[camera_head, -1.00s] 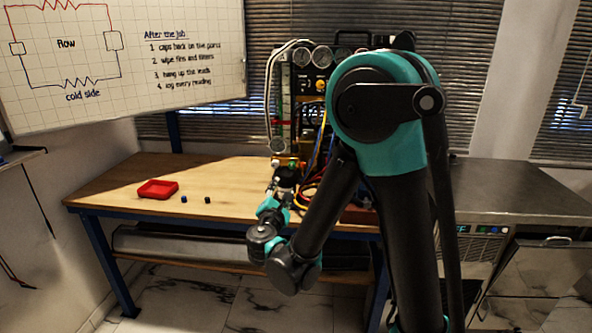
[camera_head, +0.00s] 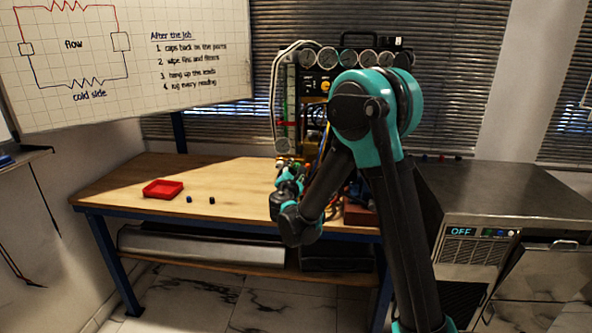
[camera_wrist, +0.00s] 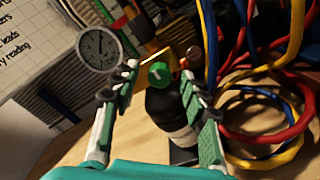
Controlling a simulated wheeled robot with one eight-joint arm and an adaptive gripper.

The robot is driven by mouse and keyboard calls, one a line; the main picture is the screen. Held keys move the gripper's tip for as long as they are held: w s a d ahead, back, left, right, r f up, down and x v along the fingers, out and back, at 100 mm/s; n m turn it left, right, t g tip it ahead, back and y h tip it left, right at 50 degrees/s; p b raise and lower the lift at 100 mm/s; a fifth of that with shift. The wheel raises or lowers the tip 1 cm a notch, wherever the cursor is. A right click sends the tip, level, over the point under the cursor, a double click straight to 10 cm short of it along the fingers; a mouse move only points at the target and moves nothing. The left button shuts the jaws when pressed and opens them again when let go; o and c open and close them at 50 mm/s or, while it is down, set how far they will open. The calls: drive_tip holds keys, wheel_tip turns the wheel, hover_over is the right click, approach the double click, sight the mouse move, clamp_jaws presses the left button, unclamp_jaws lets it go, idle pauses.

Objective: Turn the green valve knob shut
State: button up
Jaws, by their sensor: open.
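The green valve knob (camera_wrist: 160,74) shows in the wrist view, with a light mark across its face. It sits just beyond a black cylindrical body (camera_wrist: 168,107) above the wooden bench. My gripper (camera_wrist: 168,78) is open, with one finger on each side of the knob. Whether either finger touches the knob I cannot tell; gaps show on both sides in the picture. In the head view my gripper (camera_head: 290,172) is at the front of the gauge rig (camera_head: 322,85), and the knob is too small or hidden to make out there.
Blue, red and yellow hoses (camera_wrist: 262,110) loop close to the right finger. A round gauge (camera_wrist: 100,46) is beside the left finger. A red tray (camera_head: 163,189) and two small dark caps (camera_head: 200,200) lie on the bench (camera_head: 125,180), whose left part is mostly clear.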

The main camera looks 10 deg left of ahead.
drive_tip(key=shift+w, duration=0.4)
drive_tip(key=shift+c, duration=0.2)
clamp_jaws()
